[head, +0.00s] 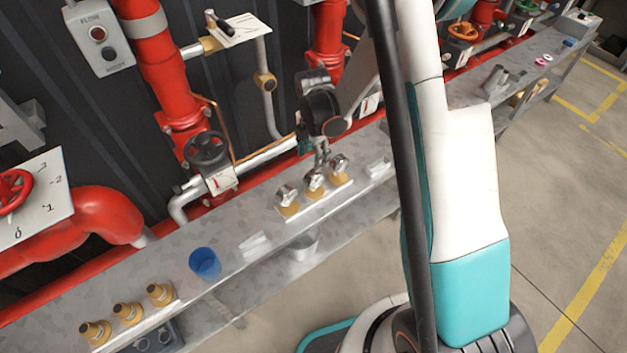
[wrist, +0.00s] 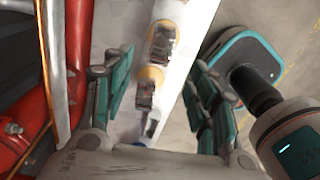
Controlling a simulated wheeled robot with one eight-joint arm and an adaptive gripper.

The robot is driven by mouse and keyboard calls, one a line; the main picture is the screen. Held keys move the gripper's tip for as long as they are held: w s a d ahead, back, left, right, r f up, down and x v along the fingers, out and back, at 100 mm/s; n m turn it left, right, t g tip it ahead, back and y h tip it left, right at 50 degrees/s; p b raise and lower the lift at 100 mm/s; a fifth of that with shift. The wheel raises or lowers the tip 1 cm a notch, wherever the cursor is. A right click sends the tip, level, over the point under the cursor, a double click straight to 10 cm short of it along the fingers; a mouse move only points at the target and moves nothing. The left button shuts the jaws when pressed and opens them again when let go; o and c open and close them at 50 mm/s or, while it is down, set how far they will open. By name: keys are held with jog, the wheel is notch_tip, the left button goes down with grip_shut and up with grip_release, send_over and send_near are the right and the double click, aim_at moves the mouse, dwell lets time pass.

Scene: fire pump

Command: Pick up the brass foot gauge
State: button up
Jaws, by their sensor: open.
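Three silver-topped pieces with brass-coloured feet stand in a row on a white plate (head: 318,205) on the grey bench: a left one (head: 288,198), a middle one (head: 314,183) and a right one (head: 339,165). They look alike, and I cannot tell which is the brass foot gauge. My gripper (head: 321,157) points down just above the row, near the middle and right pieces. In the wrist view my gripper (wrist: 160,68) is open, with two of these pieces, an upper one (wrist: 162,42) and a lower one (wrist: 147,92), showing between its fingers. Contact is not visible.
Several brass fittings (head: 127,313) stand at the bench's left end, with a blue cup (head: 205,263) to their right. A small white block (head: 254,243) and another white piece (head: 378,167) flank the row. Red pipes and a black handwheel (head: 208,150) rise close behind the bench.

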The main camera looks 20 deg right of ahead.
aim_at(314, 181)
notch_tip(314, 181, down, 14)
jog(key=b, duration=0.5)
jog(key=shift+d, duration=0.1)
jog(key=shift+r, duration=0.15)
jog(key=shift+c, duration=0.3)
grip_shut()
